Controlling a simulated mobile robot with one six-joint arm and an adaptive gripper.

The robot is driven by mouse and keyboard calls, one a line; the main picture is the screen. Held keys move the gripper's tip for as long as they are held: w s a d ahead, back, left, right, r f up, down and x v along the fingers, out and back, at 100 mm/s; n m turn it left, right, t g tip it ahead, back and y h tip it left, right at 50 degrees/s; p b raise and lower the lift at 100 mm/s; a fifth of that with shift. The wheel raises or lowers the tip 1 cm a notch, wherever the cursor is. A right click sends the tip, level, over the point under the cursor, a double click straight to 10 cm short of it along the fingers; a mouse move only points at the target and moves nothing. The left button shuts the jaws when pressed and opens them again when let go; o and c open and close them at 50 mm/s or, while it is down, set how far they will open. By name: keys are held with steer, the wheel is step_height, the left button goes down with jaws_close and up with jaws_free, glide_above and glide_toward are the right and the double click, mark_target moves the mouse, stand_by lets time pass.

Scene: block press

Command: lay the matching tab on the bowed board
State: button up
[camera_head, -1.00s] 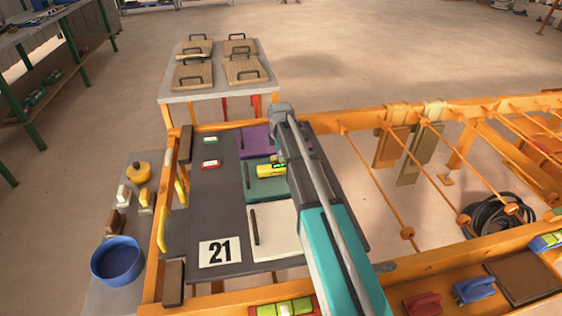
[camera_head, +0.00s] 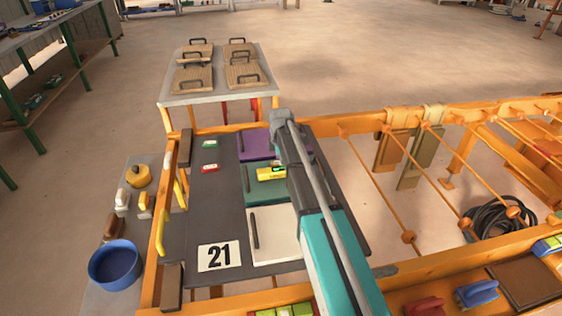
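Three boards with dark bar handles lie in a column on the dark table: a purple board (camera_head: 253,146), a green board (camera_head: 258,190) and a white board (camera_head: 276,241). A yellow piece (camera_head: 265,174) with a green-lit dark mark shows over the green board, beside my wrist. I cannot tell whether it is held or resting, nor which board is bowed. My arm reaches up from the bottom over the boards' right side; it hides my gripper's fingers.
An orange frame (camera_head: 350,125) surrounds the table. A blue bowl (camera_head: 115,262) stands on the left shelf. A far table (camera_head: 190,97) holds several handled wooden boards. The table's left strip is mostly clear.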

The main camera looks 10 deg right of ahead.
steer(key=shift+r, duration=0.15)
step_height(320, 180, up, 12)
steer(key=p, duration=1.2)
stand_by(0.4)
stand_by(0.6)
steer(key=s+m, duration=1.8)
steer(key=s, duration=1)
steer(key=shift+s+d, duration=0.1)
step_height(320, 180, up, 7)
steer(key=p, duration=0.7)
